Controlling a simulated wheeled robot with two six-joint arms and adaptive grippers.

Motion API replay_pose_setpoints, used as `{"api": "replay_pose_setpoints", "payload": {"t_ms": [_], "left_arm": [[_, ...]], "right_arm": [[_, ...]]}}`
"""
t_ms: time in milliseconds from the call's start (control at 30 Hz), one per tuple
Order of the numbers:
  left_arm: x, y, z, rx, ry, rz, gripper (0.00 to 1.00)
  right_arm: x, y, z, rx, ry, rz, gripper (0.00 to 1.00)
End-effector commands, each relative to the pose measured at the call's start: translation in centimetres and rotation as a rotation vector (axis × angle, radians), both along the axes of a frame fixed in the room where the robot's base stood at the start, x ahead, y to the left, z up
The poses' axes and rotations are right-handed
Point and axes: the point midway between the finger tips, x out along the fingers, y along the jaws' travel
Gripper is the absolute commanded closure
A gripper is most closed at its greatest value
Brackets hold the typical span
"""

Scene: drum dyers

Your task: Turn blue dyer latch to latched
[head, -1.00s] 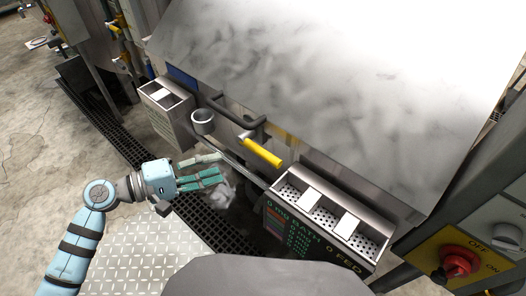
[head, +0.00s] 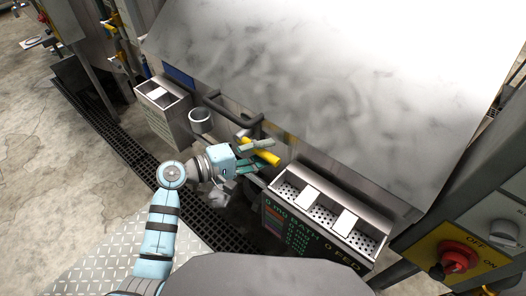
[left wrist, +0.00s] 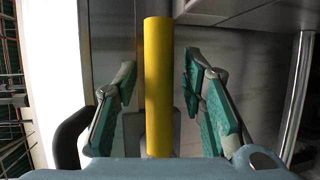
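The blue dyer's latch has a yellow handle (head: 262,152) on the front of the large metal machine. In the left wrist view the yellow handle (left wrist: 158,85) stands upright in the picture, between my fingers, with a gap on each side. My left gripper (head: 258,158) is open around the handle in the head view, and it also shows open in the left wrist view (left wrist: 160,100). The fingers partly cover the handle in the head view. The right gripper is not in view.
A tray box with perforated compartments (head: 330,216) stands to the right. A red knob (head: 458,257) is on a yellow panel at the lower right.

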Motion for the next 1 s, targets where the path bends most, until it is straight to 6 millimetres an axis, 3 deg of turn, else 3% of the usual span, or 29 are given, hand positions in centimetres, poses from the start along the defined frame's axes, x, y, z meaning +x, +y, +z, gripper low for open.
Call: {"api": "replay_pose_setpoints", "payload": {"t_ms": [33, 200, 467, 600, 733, 1000], "left_arm": [[0.0, 0.0, 0.0, 0.000, 0.000, 0.000, 0.75], [0.0, 0.0, 0.0, 0.000, 0.000, 0.000, 1.00], [0.0, 0.1, 0.2, -0.012, 0.009, 0.000, 1.00], [0.1, 0.2, 2.1, -0.187, 0.141, -0.001, 1.00], [0.4, 0.7, 3.4, -0.369, 0.271, 0.000, 1.00], [0.5, 0.8, 3.5, -0.404, 0.295, 0.000, 1.00]], "right_arm": [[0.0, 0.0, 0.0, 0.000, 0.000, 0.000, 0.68], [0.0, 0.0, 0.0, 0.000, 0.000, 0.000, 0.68], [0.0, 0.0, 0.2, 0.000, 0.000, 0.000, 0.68], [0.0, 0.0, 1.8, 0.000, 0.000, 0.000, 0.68], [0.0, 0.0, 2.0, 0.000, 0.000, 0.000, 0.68], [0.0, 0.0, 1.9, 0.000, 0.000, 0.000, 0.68]]}}
